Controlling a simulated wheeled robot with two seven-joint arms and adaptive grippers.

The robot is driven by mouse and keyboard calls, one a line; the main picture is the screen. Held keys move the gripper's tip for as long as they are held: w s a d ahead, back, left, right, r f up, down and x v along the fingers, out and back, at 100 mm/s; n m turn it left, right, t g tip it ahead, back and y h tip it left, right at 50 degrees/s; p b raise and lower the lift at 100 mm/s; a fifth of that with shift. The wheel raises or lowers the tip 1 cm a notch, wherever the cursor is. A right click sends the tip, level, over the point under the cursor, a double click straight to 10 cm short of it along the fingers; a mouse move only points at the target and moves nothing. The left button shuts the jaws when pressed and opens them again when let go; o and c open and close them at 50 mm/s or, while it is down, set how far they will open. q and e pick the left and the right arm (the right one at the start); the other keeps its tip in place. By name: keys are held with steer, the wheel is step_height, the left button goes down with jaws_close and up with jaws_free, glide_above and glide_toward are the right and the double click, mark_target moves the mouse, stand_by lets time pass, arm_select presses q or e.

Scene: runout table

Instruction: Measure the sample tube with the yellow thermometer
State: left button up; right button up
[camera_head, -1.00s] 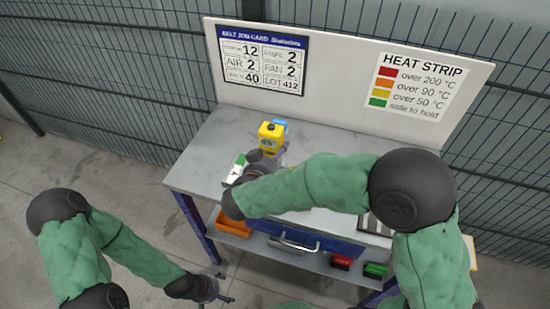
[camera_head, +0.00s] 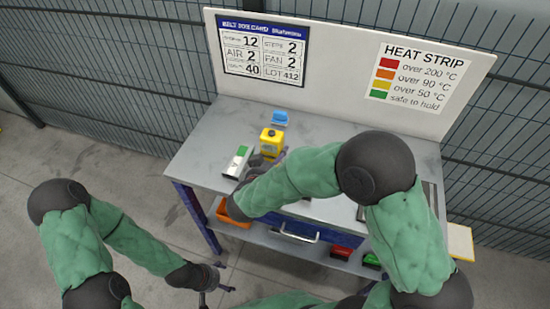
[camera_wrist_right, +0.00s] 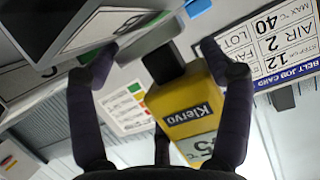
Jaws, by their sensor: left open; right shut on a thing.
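The yellow thermometer (camera_head: 271,141) stands out above the left part of the table. It also shows in the right wrist view (camera_wrist_right: 195,115), with a dark top and a partly visible temperature display. My right gripper (camera_wrist_right: 160,62) is shut on it; in the head view its fingers are mostly hidden by my wrist and the thermometer. A blue piece (camera_head: 279,118) is on the table behind the thermometer, apart from it. I cannot make out the sample tube; my right arm covers much of the table. My left gripper (camera_head: 217,289) is open and empty, low in front of the table.
A white and green unit (camera_head: 238,161) sits just left of the thermometer. The back panel carries a job card (camera_head: 264,48) and a heat strip chart (camera_head: 418,73). The lower shelf holds an orange tray (camera_head: 233,219), a red box (camera_head: 341,252) and a green box (camera_head: 371,261).

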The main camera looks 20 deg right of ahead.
mark_target(273, 150)
steer(key=shift+f+b, duration=0.45)
steer(key=shift+b, duration=0.35)
stand_by(1.1)
steer(key=shift+s+f+b, duration=0.15)
steer(key=shift+f+b, duration=0.25)
steer(key=shift+b, duration=0.55)
stand_by(3.4)
steer(key=shift+r, duration=3.85)
steer(key=shift+w, duration=0.2)
